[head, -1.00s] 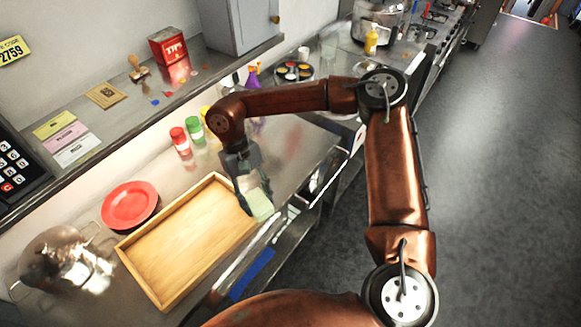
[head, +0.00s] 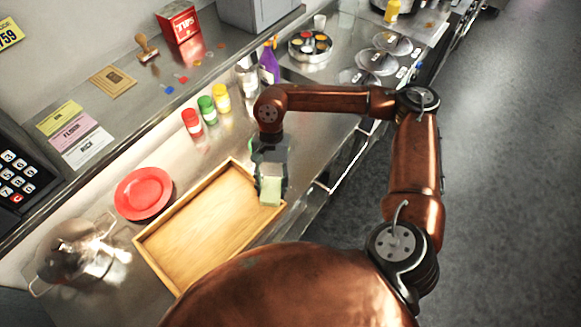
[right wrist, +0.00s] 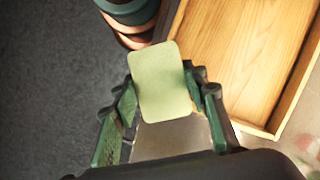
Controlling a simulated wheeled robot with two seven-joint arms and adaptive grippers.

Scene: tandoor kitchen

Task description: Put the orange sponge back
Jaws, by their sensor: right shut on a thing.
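My right gripper (head: 271,170) is shut on a pale green, rounded block (head: 271,191) that looks like a sponge. I see no orange sponge in these views. The right wrist view shows the block (right wrist: 162,84) between the two green-padded fingers (right wrist: 160,95). In the head view it overlaps the right end of a wooden tray (head: 205,225); its height above the rim is hard to tell. In the wrist view the tray (right wrist: 240,60) lies beyond and to the right of the block. The tray looks empty. My left gripper is out of view.
A red plate (head: 143,192) and a shiny pot (head: 75,250) stand left of the tray. Red (head: 192,121), green (head: 207,108) and yellow-capped (head: 221,97) bottles stand behind it, with a purple bottle (head: 269,63) and spice tin (head: 310,45) further back.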

